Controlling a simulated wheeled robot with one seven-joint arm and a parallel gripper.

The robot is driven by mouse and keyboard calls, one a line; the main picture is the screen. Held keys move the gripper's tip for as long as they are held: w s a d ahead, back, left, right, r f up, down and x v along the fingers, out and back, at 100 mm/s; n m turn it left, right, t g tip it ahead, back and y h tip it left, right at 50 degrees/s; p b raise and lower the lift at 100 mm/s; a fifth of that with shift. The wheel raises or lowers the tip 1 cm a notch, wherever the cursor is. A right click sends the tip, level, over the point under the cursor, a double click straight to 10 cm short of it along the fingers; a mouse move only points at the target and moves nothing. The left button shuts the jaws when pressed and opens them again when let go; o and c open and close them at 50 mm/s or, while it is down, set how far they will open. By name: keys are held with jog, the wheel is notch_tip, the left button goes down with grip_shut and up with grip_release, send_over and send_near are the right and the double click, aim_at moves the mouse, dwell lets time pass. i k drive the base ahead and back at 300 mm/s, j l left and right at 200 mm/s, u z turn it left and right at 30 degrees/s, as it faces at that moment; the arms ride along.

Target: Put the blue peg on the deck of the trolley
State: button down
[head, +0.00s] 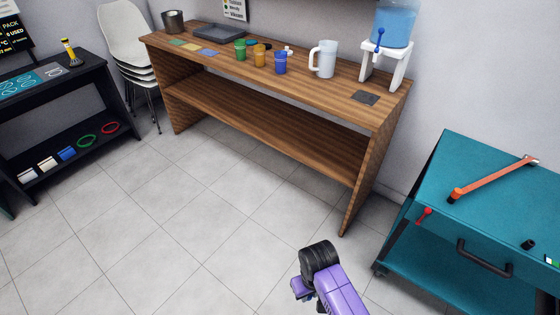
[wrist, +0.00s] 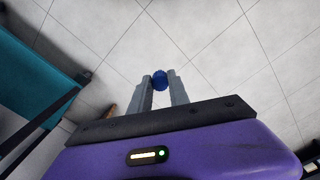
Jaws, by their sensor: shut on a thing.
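The blue peg (wrist: 160,79) is between my fingertips in the wrist view, with its round end showing. My gripper (wrist: 160,86) is shut on it, above the tiled floor. In the head view my purple arm is at the bottom centre, and the fingers and peg cannot be made out. The teal trolley (head: 468,180) stands at the right in the head view, to the right of my arm. A teal surface, likely the trolley, also shows at the left of the wrist view (wrist: 30,85).
A wooden bench (head: 270,115) stands at the back. The tiled floor is clear.

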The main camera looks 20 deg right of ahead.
aim_at(497, 204)
jog(key=i+j+z, duration=0.2)
jog(key=z, duration=0.2)
jog(key=i+j+z, duration=0.2)
jog(key=z, duration=0.2)
jog(key=i+j+z, duration=0.1)
jog(key=j+z, duration=0.75)
jog(key=i+l, duration=0.05)
jog(key=l, duration=0.05)
